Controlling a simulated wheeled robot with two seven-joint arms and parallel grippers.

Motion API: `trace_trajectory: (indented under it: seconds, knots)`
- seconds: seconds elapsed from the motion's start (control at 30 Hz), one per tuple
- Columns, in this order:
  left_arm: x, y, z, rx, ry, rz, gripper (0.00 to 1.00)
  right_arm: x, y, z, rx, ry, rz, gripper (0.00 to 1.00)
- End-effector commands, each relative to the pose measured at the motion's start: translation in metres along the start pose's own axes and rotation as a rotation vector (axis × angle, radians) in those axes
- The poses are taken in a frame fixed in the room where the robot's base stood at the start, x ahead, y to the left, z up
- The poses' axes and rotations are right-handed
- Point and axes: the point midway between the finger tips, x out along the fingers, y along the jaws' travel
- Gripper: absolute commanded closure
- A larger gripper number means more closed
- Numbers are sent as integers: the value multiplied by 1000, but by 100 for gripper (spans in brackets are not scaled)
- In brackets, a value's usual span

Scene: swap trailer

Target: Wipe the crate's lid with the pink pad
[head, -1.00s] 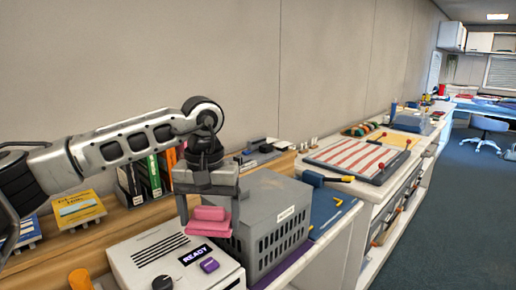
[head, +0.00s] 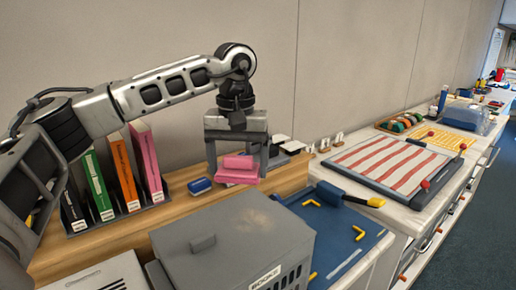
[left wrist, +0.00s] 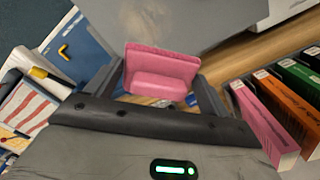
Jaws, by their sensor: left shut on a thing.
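My left gripper (head: 237,172) is shut on the pink pad (head: 238,176) and holds it in the air behind the grey crate. In the left wrist view the pink pad (left wrist: 160,68) sits between the two fingers. The grey crate (head: 290,278) stands at the bottom middle of the head view, with its lid (head: 225,228) on top. The lid has a small grey handle block (head: 202,243) and a brownish smudge (head: 258,221) toward its far right. The pad appears apart from the lid. My right gripper is not in view.
A file rack with black, green, orange and pink binders (head: 147,160) stands left of the gripper. A blue eraser-like block (head: 200,186) lies on the wooden shelf. A blue mat (head: 350,235) with yellow corner marks and a red-striped board (head: 390,165) lie to the right.

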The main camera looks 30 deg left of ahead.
Motion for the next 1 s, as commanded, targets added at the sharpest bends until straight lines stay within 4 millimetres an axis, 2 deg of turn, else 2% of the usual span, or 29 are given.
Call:
trace_trajectory:
  seconds: [0.27, 0.7, 1.0]
  knots:
    - [11, 0, 0, 0, 0, 0, 37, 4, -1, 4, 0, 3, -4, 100]
    - [55, 0, 0, 0, 1, 0, 37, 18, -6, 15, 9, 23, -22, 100]
    - [60, 0, 0, 0, 1, 1, 37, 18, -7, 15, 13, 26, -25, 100]
